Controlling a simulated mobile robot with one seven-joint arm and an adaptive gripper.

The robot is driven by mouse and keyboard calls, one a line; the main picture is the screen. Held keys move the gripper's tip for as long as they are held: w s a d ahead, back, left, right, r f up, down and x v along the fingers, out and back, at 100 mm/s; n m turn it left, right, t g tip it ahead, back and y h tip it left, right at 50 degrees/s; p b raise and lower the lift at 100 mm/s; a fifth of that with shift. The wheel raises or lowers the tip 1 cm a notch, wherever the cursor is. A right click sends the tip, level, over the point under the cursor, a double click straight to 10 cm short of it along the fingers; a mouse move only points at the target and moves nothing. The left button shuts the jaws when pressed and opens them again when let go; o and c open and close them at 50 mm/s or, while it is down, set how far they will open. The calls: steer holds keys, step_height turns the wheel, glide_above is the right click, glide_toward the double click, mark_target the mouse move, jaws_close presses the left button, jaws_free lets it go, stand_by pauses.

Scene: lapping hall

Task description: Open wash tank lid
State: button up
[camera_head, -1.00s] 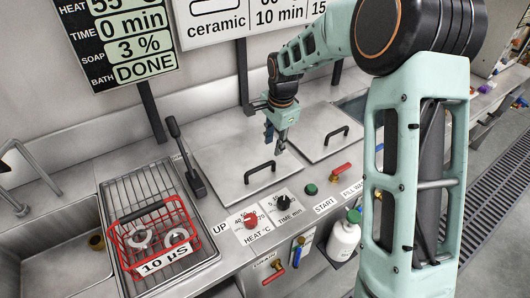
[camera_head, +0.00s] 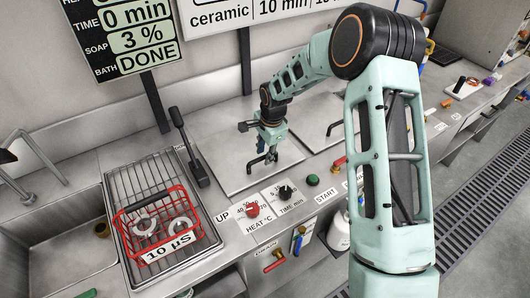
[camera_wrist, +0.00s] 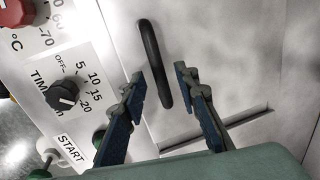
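The wash tank lid (camera_head: 225,160) is a flat grey metal plate lying closed on the counter. It also fills much of the wrist view (camera_wrist: 215,40). Its black bar handle (camera_wrist: 152,62) stands near the lid's front edge; in the head view the handle (camera_head: 252,166) is partly hidden by my gripper. My gripper (camera_head: 264,156) is over the handle. In the wrist view its two blue-padded fingers (camera_wrist: 160,82) are apart, with the near end of the handle between them. A gap shows on the finger sides, so no grip is visible.
A red basket (camera_head: 158,225) with ring-shaped parts sits on a wire rack at the left. A black lever (camera_head: 188,148) stands between rack and lid. The red heat knob (camera_head: 252,209), time knob (camera_head: 285,191) and green start button (camera_head: 312,180) lie in front of the lid.

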steer(key=shift+c, duration=0.4)
jaws_close()
